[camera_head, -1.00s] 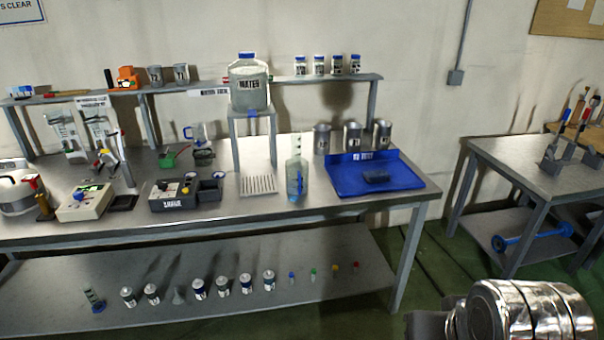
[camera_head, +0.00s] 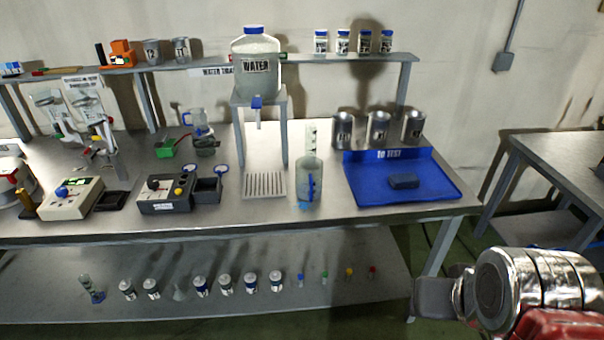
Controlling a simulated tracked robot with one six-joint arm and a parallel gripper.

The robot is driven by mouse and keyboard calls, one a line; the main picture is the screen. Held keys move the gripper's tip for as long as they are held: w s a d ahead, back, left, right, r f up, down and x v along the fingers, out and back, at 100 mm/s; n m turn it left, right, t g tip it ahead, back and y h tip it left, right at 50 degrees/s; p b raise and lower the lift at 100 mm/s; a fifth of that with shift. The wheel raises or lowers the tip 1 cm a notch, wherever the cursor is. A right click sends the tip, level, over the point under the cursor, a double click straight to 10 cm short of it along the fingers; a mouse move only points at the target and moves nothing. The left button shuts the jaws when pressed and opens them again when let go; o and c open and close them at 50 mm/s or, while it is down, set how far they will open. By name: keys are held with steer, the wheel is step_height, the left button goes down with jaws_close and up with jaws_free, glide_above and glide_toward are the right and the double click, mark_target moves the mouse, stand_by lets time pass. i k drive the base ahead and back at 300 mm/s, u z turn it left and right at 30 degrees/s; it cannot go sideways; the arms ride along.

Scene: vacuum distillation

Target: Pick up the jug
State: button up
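A clear jug with a blue handle (camera_head: 309,182) stands upright on the metal bench, right of the slotted drip tray and left of the blue tray. A pale strip (camera_head: 311,138) shows just above its rim; I cannot tell if it is part of the jug. Another clear vessel with a blue handle (camera_head: 199,124) stands further back on the left. Part of my silver arm is at the lower right, with a grey end piece (camera_head: 436,297) that may be my gripper. It is apart from the jug, beyond the bench's front right corner. Its fingers cannot be made out.
A water tank (camera_head: 255,82) sits on a stand behind the drip tray (camera_head: 264,185). The blue tray (camera_head: 447,190) holds a dark blue block, with metal cans (camera_head: 378,128) behind. Grey and beige devices (camera_head: 166,195) fill the left. Bare bench lies in front of the jug.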

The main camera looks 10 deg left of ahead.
mark_target(308, 167)
steer(key=u, duration=0.3)
steer(key=i, duration=0.65)
steer(key=u, duration=0.9)
steer(key=i, duration=0.65)
steer(key=u, duration=0.45)
